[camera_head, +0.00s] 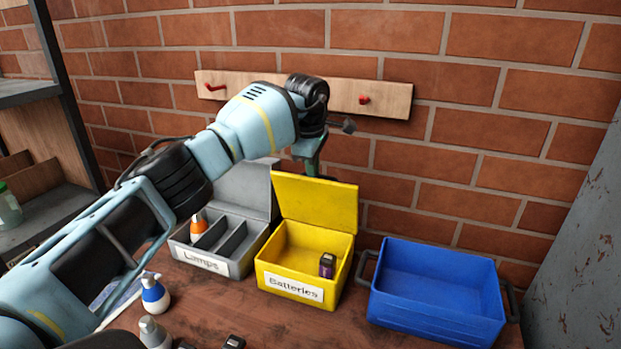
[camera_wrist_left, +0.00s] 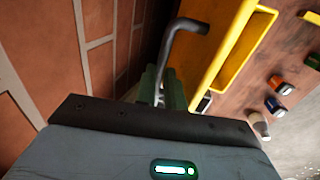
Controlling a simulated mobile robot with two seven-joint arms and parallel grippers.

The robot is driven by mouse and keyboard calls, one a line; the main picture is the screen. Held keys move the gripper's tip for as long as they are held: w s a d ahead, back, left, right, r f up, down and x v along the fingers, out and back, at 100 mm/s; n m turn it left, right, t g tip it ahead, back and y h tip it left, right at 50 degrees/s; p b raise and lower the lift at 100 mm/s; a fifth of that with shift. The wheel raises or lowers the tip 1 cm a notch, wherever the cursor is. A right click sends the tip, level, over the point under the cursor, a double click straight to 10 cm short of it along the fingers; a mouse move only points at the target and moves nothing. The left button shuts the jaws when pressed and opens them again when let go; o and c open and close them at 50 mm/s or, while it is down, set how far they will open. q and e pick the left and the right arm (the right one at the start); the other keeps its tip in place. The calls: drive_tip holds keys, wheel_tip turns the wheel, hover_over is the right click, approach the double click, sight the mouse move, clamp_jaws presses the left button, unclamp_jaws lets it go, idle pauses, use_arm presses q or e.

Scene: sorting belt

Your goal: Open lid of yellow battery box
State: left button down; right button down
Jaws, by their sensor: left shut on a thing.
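The yellow battery box (camera_head: 290,273) stands on the table with a "Batteries" label on its front. Its yellow lid (camera_head: 322,205) stands up open at the back, and the inside is visible. One dark battery (camera_head: 327,265) with a purple part is in the box at the right. In the left wrist view the lid (camera_wrist_left: 213,58) runs alongside the green fingers (camera_wrist_left: 168,92). My right gripper is not in view.
A grey "Lamps" box (camera_head: 218,255) with its lid up stands close on the left. A blue crate (camera_head: 437,290) stands on the right. A blue-white bulb (camera_head: 155,293) and other small items lie in front. A brick wall with a wooden hook rail (camera_head: 345,95) is behind.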

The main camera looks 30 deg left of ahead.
use_arm(q)
drive_tip(key=shift+w+f+b, duration=0.3)
drive_tip(key=shift+w+f, duration=0.15)
drive_tip(key=shift+f, duration=0.4)
drive_tip(key=shift+w+a+b, duration=0.2)
drive_tip(key=shift+w+b, duration=0.4)
drive_tip(key=shift+w, duration=0.25)
drive_tip(key=shift+w+r, duration=0.1)
drive_tip(key=shift+w, duration=0.05)
drive_tip(key=c, duration=1.5)
unclamp_jaws()
drive_tip(key=shift+w+a+r, duration=0.1)
drive_tip(key=shift+w, duration=0.1)
drive_tip(key=shift+s+r, duration=0.1)
drive_tip(key=shift+r, duration=0.15)
